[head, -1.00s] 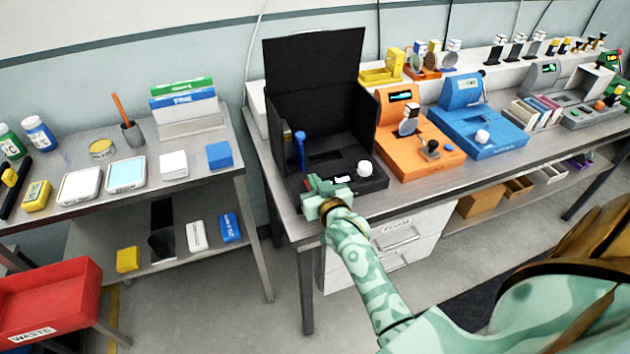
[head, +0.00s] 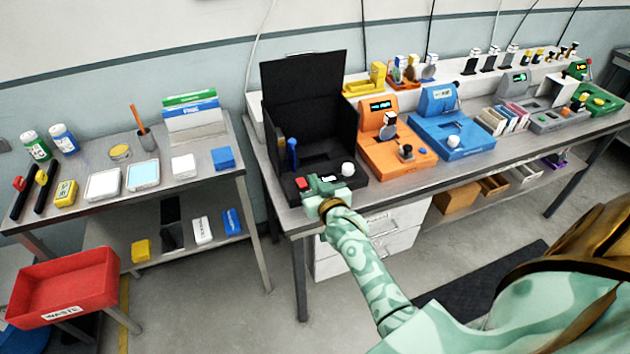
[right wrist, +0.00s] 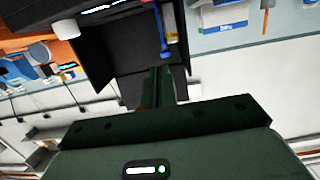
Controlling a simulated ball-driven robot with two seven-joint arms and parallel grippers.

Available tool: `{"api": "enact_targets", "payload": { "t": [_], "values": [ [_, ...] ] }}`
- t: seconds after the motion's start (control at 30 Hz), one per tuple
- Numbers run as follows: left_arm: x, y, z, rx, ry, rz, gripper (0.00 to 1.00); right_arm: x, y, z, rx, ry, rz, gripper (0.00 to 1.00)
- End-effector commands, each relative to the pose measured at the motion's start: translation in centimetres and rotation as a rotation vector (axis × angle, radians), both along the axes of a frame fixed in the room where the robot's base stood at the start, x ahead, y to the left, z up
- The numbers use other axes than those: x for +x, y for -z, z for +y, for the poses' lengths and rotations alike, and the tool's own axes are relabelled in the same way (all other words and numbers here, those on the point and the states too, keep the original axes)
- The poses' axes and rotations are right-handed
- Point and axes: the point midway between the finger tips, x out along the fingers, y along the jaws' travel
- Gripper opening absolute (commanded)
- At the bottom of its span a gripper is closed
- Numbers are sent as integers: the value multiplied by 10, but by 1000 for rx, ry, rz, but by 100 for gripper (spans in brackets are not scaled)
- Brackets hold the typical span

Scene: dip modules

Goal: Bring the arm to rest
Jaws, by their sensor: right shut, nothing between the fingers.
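My right gripper (head: 318,184) is a mint-green hand at the front edge of the black open-lidded station (head: 306,90) on the long bench. It is shut with nothing between its fingers. In the right wrist view the closed fingers (right wrist: 160,88) point toward the black station's interior (right wrist: 140,40). The black station holds a blue-handled tool (head: 292,153) standing at its left side and a white knob (head: 348,169) at its right front. A small red button (head: 301,183) shows just left of the gripper. My left gripper is not in view.
An orange station (head: 408,150) and a blue station (head: 465,140) stand to the right on the bench. A side table (head: 100,208) on the left bears dishes, bottles and boxes. A red waste bin (head: 65,283) stands front left. The floor before the bench is open.

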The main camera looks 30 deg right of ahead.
Motion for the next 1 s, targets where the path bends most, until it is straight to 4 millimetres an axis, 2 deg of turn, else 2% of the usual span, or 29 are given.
{"api": "enact_targets", "payload": {
  "t": [0.43,0.67,0.73,0.77,0.87,0.97,1.0],
  "values": [
    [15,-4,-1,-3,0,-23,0,0,-1,0,0,-1,1,0],
    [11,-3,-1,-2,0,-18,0,-1,-1,0,0,-1,2,0],
    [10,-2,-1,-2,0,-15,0,-3,8,2,0,-7,18,0],
    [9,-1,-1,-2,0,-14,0,-5,15,4,1,-11,32,0],
    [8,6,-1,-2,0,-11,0,-18,60,16,1,-41,117,0],
    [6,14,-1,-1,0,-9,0,-47,126,34,-1,-88,250,0],
    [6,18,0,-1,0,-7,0,-62,155,42,-2,-108,312,0]
  ]
}}
